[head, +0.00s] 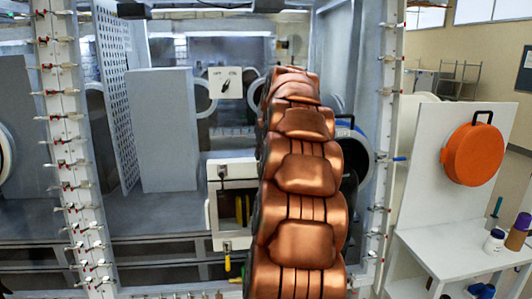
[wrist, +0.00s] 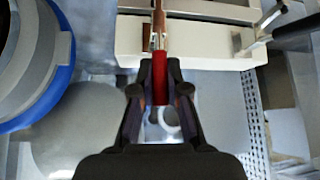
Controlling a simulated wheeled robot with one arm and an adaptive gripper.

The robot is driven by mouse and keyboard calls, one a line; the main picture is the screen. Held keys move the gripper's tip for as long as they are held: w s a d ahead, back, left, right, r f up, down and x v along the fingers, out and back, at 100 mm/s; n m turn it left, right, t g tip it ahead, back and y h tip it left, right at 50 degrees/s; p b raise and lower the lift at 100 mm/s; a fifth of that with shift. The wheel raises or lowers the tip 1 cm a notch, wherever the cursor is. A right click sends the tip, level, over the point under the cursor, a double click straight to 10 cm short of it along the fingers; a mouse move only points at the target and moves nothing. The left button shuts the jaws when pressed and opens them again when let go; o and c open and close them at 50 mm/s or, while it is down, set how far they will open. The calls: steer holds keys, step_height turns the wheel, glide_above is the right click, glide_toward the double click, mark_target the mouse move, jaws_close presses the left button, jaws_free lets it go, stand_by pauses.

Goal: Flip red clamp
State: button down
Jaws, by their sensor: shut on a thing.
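In the wrist view, my gripper (wrist: 160,65) is shut on the red clamp (wrist: 160,88). The clamp's red handle lies between the two dark fingers. Its metal part shows just beyond the fingertips, against a pale block. In the head view, my copper arm hides the gripper and this clamp. Other small red-tipped clamps line the left white post (head: 72,150) and the right white post (head: 386,150).
A blue-rimmed round port (wrist: 40,70) is at the left of the wrist view. A pale box (head: 230,205) stands left of my arm in the head view. An orange round cover (head: 472,154) hangs on a white panel at the right, above a white side table (head: 450,250).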

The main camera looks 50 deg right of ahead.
steer(key=shift+w+f+y, duration=0.1)
steer(key=shift+f+y, duration=0.05)
steer(key=shift+y, duration=0.15)
stand_by(0.4)
steer(key=c, duration=1.2)
jaws_free()
steer(key=shift+d, duration=0.1)
steer(key=shift+o, duration=0.2)
steer(key=shift+r, duration=0.2)
steer(key=v, duration=1.1)
steer(key=shift+r, duration=0.35)
steer(key=shift+a, duration=0.25)
